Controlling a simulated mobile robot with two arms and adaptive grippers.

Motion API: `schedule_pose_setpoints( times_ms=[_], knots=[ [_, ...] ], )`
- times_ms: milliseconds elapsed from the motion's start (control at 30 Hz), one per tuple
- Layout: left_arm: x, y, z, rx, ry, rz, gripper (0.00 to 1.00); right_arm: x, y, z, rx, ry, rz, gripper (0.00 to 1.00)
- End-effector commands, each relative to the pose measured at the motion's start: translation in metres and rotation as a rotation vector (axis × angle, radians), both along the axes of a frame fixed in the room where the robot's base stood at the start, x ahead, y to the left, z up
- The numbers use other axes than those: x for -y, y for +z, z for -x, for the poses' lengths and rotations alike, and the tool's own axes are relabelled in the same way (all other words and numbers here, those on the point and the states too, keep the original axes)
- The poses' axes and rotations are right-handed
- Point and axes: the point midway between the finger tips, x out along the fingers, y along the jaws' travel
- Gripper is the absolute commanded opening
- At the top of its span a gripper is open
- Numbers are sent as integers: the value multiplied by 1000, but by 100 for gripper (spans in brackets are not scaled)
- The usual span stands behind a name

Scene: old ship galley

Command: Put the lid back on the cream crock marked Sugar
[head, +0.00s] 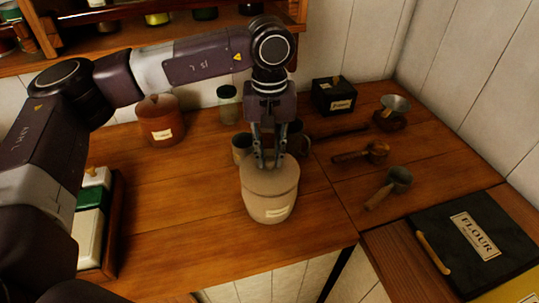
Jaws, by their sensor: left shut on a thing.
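The cream crock (268,208) stands on the wooden counter near the middle of the head view. Its label is too small to read. A cream lid (285,179) covers the crock's top and looks roughly level; I cannot tell whether it rests fully on the rim. My left gripper (268,163) points straight down over the lid's middle and is shut on the lid, at its top. The fingertips hide the part they grip. My right gripper is not in view.
Small mugs (242,148) stand close behind the crock. A red-brown crock (160,120) and a glass jar (229,104) stand farther back. Scoops (390,187) lie to the right, near a black box (334,96) and the black flour bin (475,240). The counter left of the crock is clear.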

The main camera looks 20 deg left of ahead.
Motion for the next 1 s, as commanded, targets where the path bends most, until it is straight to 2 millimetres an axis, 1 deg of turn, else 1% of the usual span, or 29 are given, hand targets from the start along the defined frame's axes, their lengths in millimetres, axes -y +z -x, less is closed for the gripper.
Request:
schedule_pose_setpoints(
  times_ms=[367,400,567,767,933,1000],
  knots=[
    [0,0,0,0,0,0,0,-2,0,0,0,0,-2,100],
    [0,0,0,0,0,0,21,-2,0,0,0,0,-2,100],
    [0,0,0,0,0,0,38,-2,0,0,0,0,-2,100],
    [0,0,0,0,0,0,39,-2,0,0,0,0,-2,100],
    [0,0,0,-1,0,-1,56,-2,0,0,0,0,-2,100],
    [0,0,0,-1,0,-1,56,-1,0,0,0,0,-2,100]
  ],
)
